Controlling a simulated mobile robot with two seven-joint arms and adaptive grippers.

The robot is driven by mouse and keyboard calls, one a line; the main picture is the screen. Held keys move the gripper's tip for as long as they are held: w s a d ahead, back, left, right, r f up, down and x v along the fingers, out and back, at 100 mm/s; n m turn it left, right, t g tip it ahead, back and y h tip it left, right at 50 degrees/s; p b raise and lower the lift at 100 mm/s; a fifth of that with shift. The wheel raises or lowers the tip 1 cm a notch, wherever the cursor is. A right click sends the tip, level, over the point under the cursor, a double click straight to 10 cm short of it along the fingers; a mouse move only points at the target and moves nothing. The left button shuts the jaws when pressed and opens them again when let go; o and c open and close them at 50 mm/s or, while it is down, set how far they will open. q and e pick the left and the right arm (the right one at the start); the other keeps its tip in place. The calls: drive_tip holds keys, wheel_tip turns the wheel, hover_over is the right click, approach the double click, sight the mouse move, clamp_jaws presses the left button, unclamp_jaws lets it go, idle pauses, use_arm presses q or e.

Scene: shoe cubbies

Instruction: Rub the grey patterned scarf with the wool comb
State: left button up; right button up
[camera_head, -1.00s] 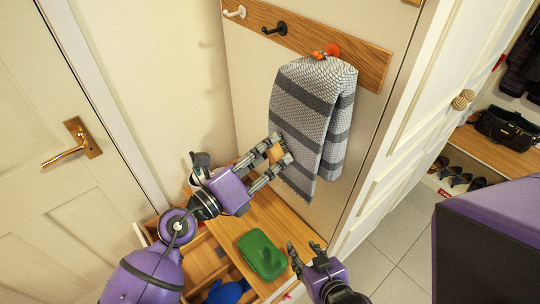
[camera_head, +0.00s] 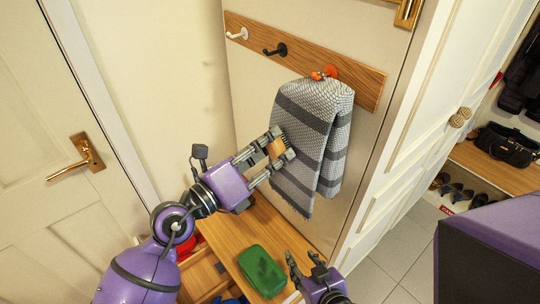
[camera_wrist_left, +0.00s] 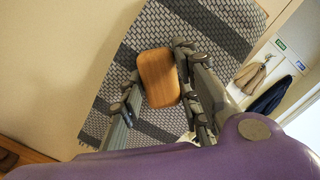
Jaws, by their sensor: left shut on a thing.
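The grey patterned scarf (camera_head: 318,125) hangs from an orange hook (camera_head: 330,71) on a wooden rail; its striped weave also fills much of the left wrist view (camera_wrist_left: 190,35). My left gripper (camera_head: 281,148) is shut on the wool comb (camera_head: 275,148), whose wooden back shows between the fingers in the left wrist view (camera_wrist_left: 158,77). The comb is at the scarf's left side, with its dark bristles toward the cloth. I cannot tell whether the bristles touch it. My right gripper (camera_head: 305,262) is low, below the scarf, with its fingers apart and nothing between them.
A green case (camera_head: 262,271) lies on the wooden bench top (camera_head: 238,240) below the scarf. White and black hooks (camera_head: 275,51) on the rail are empty. A white door (camera_head: 420,110) stands at the right, with shoes (camera_head: 455,190) beyond it.

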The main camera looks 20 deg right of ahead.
sight(272, 159)
use_arm(q)
drive_tip(key=shift+d+r, duration=0.1)
drive_tip(key=shift+r, duration=0.05)
drive_tip(key=shift+f+b, duration=0.6)
drive_tip(key=shift+f, duration=1.2)
drive_tip(key=shift+s+a+f+b, duration=0.1)
drive_tip(key=shift+f+b, duration=0.65)
drive_tip(key=shift+f, duration=1)
drive_tip(key=shift+s+a+f+b, duration=0.1)
drive_tip(key=shift+f+b, duration=0.65)
drive_tip(key=shift+f, duration=0.95)
drive_tip(key=shift+r, duration=0.1)
use_arm(e)
drive_tip(key=s+f+g, duration=0.1)
drive_tip(key=s+f, duration=0.4)
drive_tip(key=f, duration=0.3)
drive_tip(key=shift+s+f+g, duration=0.3)
drive_tip(key=shift+s+g, duration=0.1)
use_arm(q)
drive_tip(key=shift+s+a, duration=0.15)
drive_tip(key=shift+a, duration=0.5)
drive_tip(key=shift+r+v, duration=0.2)
drive_tip(key=shift+v, duration=0.95)
drive_tip(key=shift+r+v, duration=0.15)
drive_tip(key=shift+v, duration=0.95)
use_arm(e)
drive_tip(key=shift+s+f, duration=0.25)
drive_tip(key=shift+f, duration=0.15)
use_arm(q)
drive_tip(key=shift+a, duration=0.1)
